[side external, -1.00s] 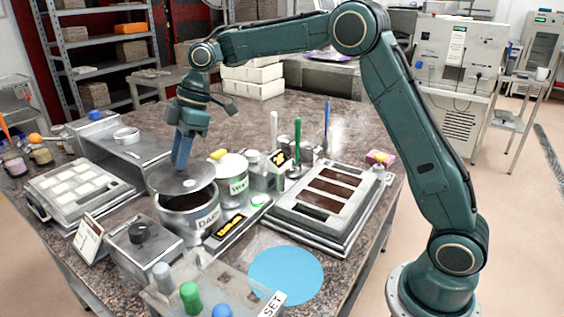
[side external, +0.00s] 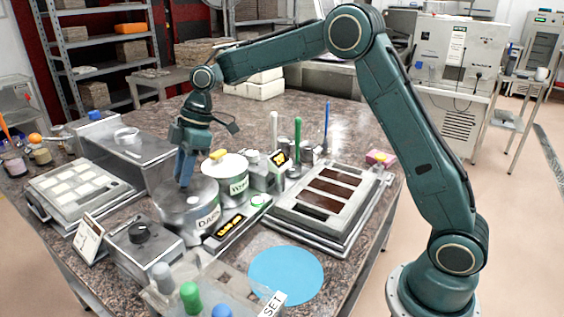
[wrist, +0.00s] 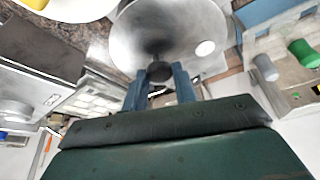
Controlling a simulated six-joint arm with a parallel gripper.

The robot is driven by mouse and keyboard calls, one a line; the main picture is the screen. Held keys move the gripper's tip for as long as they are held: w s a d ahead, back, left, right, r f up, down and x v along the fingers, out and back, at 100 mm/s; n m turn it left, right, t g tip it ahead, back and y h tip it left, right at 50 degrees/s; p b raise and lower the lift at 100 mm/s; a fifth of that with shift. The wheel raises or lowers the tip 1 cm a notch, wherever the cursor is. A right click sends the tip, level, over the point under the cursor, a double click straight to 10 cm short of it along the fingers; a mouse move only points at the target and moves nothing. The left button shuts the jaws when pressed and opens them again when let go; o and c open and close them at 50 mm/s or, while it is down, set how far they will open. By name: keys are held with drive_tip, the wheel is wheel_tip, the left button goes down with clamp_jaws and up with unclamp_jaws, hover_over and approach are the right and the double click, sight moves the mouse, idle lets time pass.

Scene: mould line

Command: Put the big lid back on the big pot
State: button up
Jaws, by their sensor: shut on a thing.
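The big pot (side external: 188,222) is a grey metal pot with a dark-lettered white label, standing near the middle front of the table. The big lid (side external: 201,192) is a round grey metal disc with a dark knob and lies across the top of the pot, looking about level. In the wrist view the lid (wrist: 190,25) fills the upper middle, with its knob (wrist: 160,71) between my fingertips. My gripper (side external: 185,182) points down over the lid, shut on its knob. The rim beneath the lid is hidden, so full seating is hard to judge.
A display bar (side external: 237,226) lies in front right, and a dial box (side external: 142,247) in front left. A mould tray (side external: 325,205) is further right, beyond a blue disc (side external: 286,275).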

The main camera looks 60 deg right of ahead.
drive_tip(key=shift+f, duration=0.2)
drive_tip(key=o, duration=1.1)
drive_tip(key=shift+f, duration=0.1)
drive_tip(key=shift+d+r, duration=0.1)
drive_tip(key=shift+r, duration=0.5)
drive_tip(key=shift+v, duration=5.7)
drive_tip(key=shift+s, duration=0.15)
